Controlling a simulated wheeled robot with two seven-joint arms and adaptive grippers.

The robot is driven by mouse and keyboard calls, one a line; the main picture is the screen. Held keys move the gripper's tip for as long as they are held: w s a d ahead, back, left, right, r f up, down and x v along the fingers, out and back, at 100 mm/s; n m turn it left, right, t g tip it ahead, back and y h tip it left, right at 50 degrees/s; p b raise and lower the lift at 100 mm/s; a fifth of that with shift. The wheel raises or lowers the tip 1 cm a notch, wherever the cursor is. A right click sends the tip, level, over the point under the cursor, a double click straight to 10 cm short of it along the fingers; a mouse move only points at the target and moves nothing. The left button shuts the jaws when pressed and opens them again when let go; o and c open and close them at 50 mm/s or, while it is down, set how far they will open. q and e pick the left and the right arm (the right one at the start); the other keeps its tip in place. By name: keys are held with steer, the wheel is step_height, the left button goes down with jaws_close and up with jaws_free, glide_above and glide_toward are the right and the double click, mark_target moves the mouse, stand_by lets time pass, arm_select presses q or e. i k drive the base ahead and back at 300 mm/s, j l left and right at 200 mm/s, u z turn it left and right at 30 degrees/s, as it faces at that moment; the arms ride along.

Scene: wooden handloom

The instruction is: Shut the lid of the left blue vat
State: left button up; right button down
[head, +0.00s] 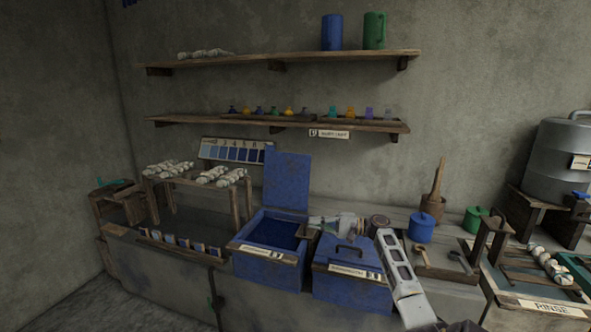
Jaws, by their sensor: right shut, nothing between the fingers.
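The left blue vat (266,268) stands open on the bench, with its dark inside showing. Its blue lid (287,181) stands upright at the vat's back edge, against the wall side. My right gripper (314,224) is shut and empty. It points left, just right of the left vat's opening and above the back of the right blue vat (350,289). It looks apart from the raised lid, though the depth is hard to judge. My left gripper is not in view.
The right vat's lid (346,262) is shut, with a handle on top. A wooden rack with white skeins (197,176) stands left of the raised lid. A blue pot (421,228) stands on the right. A shelf of small bottles (280,121) hangs above.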

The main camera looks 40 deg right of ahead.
mark_target(287, 176)
steer(key=i+l, duration=0.25)
steer(key=l, duration=0.2)
steer(key=i+l, duration=0.25)
steer(key=l, duration=0.2)
steer(key=i+l, duration=0.55)
steer(key=l, duration=0.3)
steer(key=i+l, duration=0.25)
steer(key=l, duration=0.2)
